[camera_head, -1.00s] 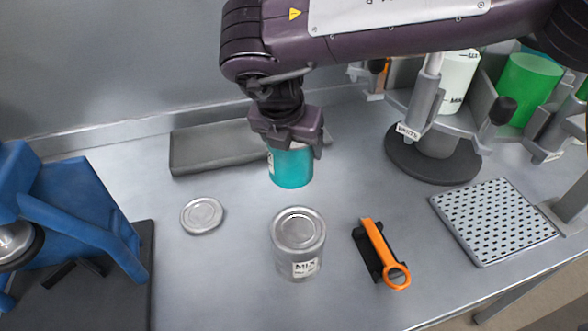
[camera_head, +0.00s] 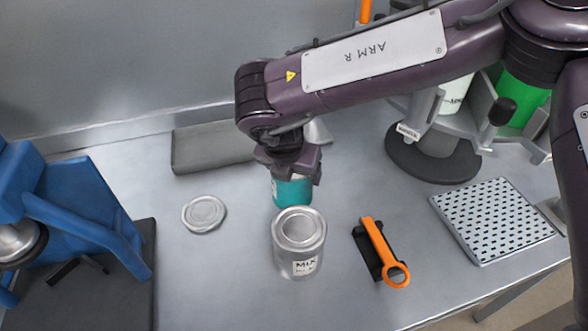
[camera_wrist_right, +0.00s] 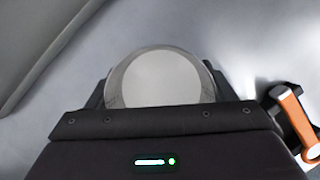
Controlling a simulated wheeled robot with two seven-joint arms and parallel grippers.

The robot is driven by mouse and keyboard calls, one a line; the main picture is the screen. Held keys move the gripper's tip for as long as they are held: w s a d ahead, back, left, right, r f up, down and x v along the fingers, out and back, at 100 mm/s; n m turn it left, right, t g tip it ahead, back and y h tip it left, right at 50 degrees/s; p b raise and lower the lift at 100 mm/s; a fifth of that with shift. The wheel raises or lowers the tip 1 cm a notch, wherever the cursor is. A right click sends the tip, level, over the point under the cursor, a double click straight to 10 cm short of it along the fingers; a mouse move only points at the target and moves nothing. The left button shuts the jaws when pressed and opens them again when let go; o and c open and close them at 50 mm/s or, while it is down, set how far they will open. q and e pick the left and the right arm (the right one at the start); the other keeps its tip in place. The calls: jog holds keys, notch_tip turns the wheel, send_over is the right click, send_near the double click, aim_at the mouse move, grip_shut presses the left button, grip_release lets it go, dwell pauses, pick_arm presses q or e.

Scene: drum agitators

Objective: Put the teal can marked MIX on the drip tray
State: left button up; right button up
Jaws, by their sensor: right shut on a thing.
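My right gripper (camera_head: 290,172) is shut on the teal can (camera_head: 292,190), gripping it near its top from above. A pale label shows at the can's left edge, but I cannot read it. In the right wrist view the can's round, pale top (camera_wrist_right: 160,80) sits between the fingers. The can is just behind a silver can marked MIX (camera_head: 298,252); I cannot tell whether its base touches the table. The drip tray (camera_head: 492,220), a pale perforated plate, lies at the right and its top is bare. My left gripper is not in view.
An orange-handled tool (camera_head: 383,250) on a black holder lies between the silver can and the tray. A round lid (camera_head: 204,213) lies left. A grey bar (camera_head: 212,147) lies behind. A blue machine (camera_head: 75,225) stands left; an agitator with a dark base (camera_head: 430,160) stands back right.

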jog(key=o, duration=1.3)
jog(key=shift+f, duration=0.1)
jog(key=shift+c, duration=0.2)
